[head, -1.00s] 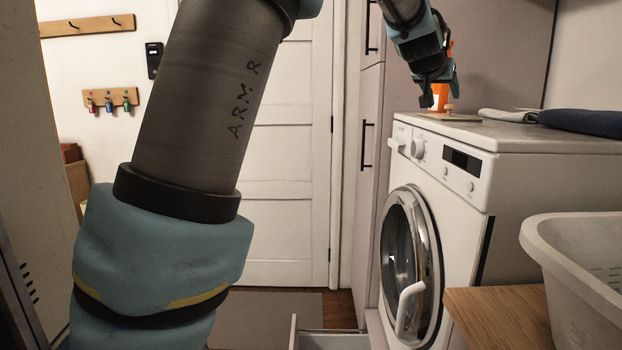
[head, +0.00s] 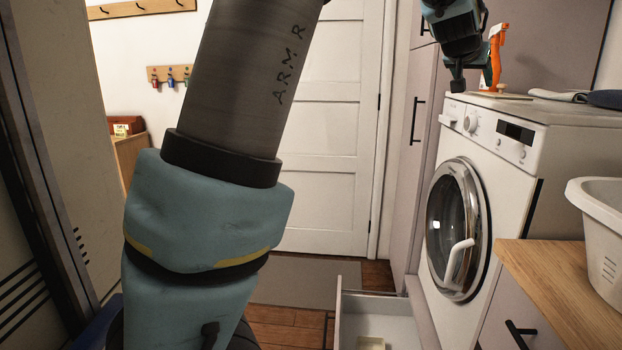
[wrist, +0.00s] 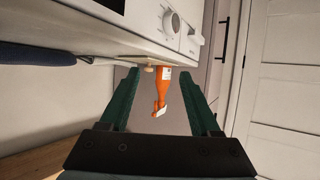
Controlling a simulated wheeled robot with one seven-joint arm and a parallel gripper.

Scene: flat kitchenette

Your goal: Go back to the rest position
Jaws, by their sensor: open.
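My gripper (head: 472,78) is at the upper right of the head view, in front of the top front edge of the washing machine (head: 486,180). In the wrist view its two green fingers (wrist: 162,95) are spread apart with nothing held between them. An orange bottle (head: 495,58) with a label stands on the machine top, just right of and behind my gripper. The bottle (wrist: 163,90) also shows beyond and between the fingers in the wrist view, apart from them.
A thin board (head: 500,95) and folded cloths (head: 560,96) lie on the machine. A drawer (head: 375,318) stands open at the bottom. A wooden counter (head: 545,265) bears a white basket (head: 600,225) at right. A white door (head: 335,150) is behind my arm.

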